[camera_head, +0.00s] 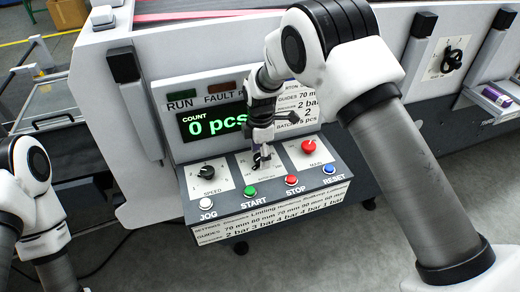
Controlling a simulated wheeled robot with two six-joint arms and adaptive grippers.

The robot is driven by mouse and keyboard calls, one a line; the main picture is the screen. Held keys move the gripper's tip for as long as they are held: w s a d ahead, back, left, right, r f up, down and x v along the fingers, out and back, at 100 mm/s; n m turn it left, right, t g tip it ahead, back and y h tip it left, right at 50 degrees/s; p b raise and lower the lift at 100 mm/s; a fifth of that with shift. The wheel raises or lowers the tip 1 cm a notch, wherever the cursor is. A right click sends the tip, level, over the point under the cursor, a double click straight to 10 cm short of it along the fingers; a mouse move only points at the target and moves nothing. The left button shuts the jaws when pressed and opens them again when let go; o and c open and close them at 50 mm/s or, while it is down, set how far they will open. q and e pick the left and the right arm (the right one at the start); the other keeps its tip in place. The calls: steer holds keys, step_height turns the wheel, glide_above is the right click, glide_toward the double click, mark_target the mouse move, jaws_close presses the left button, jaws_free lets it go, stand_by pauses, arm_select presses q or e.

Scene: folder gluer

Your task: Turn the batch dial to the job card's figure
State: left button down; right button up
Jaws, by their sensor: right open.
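The control panel (190,210) has a slanted face with a SPEED dial (207,171) on the left and a red MAIN knob (309,147) on the right. My right gripper (261,160) points down over the middle dial plate (270,182), its fingers open around or just above the dial. The dial's knob and pointer are mostly hidden by the fingers. The count display (205,124) reads "0 pcs". My left gripper is out of view.
Below the dials are JOG (208,203), green START (250,191), red STOP (292,181) and blue RESET (329,169) buttons, close under my right gripper. A settings strip (270,217) runs along the front edge. A black rotary knob (452,60) is at the right.

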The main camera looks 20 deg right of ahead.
steer(key=shift+w+f, duration=0.25)
steer(key=shift+f, duration=0.15)
steer(key=shift+s+r, duration=0.2)
steer(key=shift+s, duration=0.05)
steer(key=c, duration=1.1)
steer(key=shift+c, duration=0.3)
